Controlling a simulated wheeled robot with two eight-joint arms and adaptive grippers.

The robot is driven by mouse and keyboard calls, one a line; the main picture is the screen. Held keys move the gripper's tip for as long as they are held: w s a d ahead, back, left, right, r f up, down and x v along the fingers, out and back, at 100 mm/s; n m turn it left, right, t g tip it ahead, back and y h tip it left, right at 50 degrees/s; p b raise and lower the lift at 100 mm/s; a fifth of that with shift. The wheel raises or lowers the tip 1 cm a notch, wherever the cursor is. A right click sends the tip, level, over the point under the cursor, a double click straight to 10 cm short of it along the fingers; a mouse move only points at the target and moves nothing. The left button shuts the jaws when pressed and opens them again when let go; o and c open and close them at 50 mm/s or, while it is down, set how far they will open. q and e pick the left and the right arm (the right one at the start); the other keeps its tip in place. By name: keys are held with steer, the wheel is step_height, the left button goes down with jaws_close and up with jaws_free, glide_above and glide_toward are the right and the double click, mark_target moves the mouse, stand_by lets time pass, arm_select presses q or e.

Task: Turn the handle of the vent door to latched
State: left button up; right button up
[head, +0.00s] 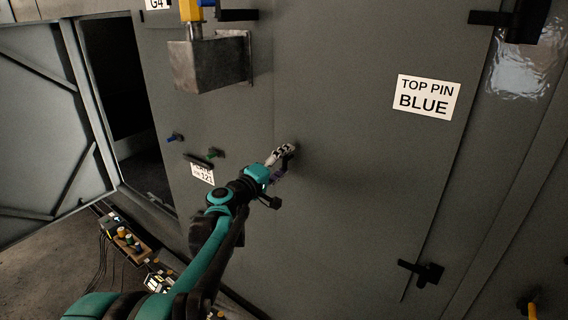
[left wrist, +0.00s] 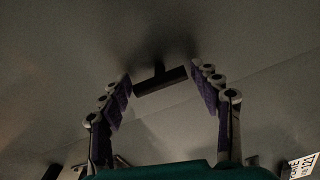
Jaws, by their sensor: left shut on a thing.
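My left gripper (head: 282,155) reaches up to a large grey panel (head: 345,190) in the head view. In the head view the gripper hides this handle. Which panel is the vent door I cannot tell for sure. My right gripper is not in view.
A metal box (head: 210,62) juts from the panel above left. Another black handle (head: 420,272) is at lower right. A dark opening (head: 118,100) is at left. The panel's middle is clear.

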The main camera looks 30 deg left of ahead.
arm_select(q)
steer(key=shift+o, duration=0.2)
steer(key=shift+n, duration=0.4)
steer(key=shift+c, duration=0.2)
steer(key=o, duration=1.2)
steer(key=shift+c, duration=0.2)
steer(key=s+a, duration=0.1)
steer(key=s, duration=1.1)
